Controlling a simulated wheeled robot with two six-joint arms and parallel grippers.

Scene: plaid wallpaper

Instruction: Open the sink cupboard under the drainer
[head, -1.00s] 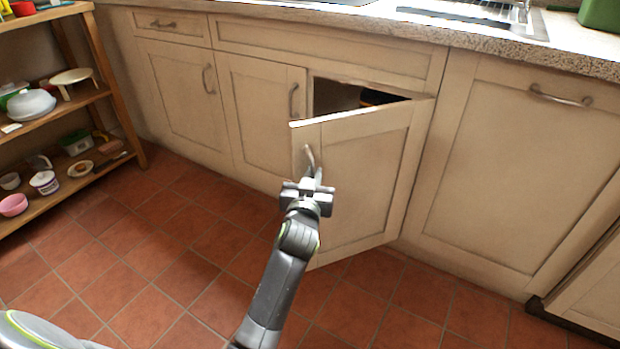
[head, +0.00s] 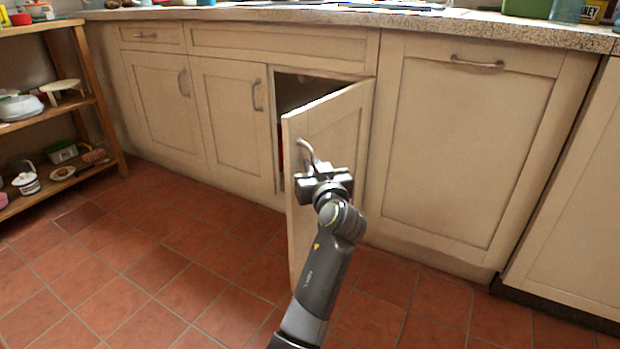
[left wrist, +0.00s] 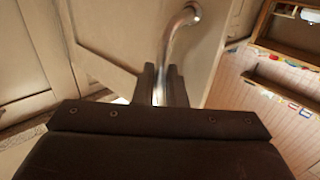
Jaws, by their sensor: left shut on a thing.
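The cupboard door (head: 343,122) stands partly open, swung out toward me on hinges at its right edge. Its curved metal handle (head: 307,150) is near the door's free left edge. My left gripper (head: 318,174) is shut on this handle; the left wrist view shows the handle (left wrist: 181,27) running down between the two fingers (left wrist: 161,84). The dark cupboard opening (head: 297,92) shows behind the door, with something red partly seen inside. The lower part of the door is partly hidden by my left arm. My right gripper is not in view.
Closed cupboard doors (head: 232,115) stand to the left, and a wide closed panel (head: 465,150) stands to the right. An open wooden shelf (head: 100,100) with dishes is at the far left. The tiled floor (head: 170,265) in front is clear.

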